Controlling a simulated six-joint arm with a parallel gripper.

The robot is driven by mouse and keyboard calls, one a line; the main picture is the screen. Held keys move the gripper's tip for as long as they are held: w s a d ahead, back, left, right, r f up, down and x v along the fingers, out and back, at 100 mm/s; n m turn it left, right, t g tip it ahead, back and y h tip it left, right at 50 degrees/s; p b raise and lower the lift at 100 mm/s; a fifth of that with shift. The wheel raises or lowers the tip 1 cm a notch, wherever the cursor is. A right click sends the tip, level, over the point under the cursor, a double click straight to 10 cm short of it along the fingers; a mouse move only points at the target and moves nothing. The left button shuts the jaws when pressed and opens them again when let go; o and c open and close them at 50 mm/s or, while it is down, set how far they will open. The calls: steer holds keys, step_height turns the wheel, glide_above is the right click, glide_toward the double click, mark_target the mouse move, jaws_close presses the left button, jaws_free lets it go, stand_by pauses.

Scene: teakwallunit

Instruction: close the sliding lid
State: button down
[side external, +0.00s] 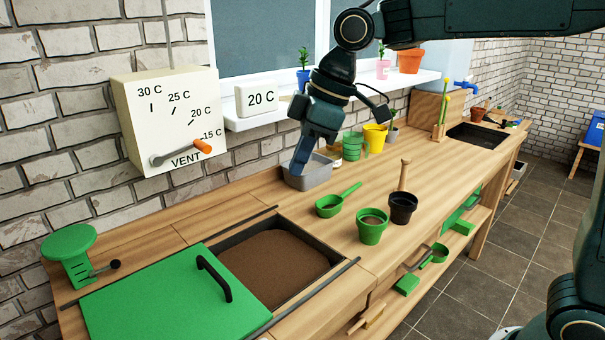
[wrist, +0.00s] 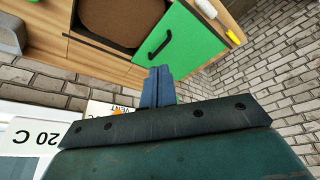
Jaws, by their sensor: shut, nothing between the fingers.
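The sliding lid (side external: 170,300) is a flat green panel with a black bar handle (side external: 214,277) near its right edge. It lies on rails over the left part of a bin in the bench. The bin's right part is open and shows brown soil (side external: 275,262). The lid also shows in the wrist view (wrist: 183,45), with its handle (wrist: 160,47) apart from my fingers. My gripper (side external: 298,168) is shut and empty, pointing down above the grey tub, to the right of and behind the bin. Its blue fingers show in the wrist view (wrist: 158,75).
A grey tub (side external: 308,175) stands by the wall below my gripper. Green pots (side external: 372,228), a green scoop (side external: 330,205) and a black pot (side external: 402,208) stand right of the bin. A vent dial box (side external: 165,115) and a windowsill (side external: 330,98) project from the brick wall.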

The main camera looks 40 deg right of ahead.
steer(key=w+a+f+n+g, duration=0.1)
steer(key=w+a+f+n, duration=0.35)
steer(key=w+a, duration=0.3)
steer(key=n+g, duration=0.2)
steer(key=n, duration=0.2)
glide_above(214, 290)
step_height(214, 290, down, 9)
steer(key=shift+a+y, duration=0.4)
steer(key=shift+a, duration=0.05)
steer(key=x, duration=1)
steer(key=shift+d+f, duration=0.15)
steer(key=shift+d, duration=0.95)
steer(key=shift+d+f, duration=0.15)
steer(key=shift+d, duration=0.75)
steer(key=shift+d, duration=0.1)
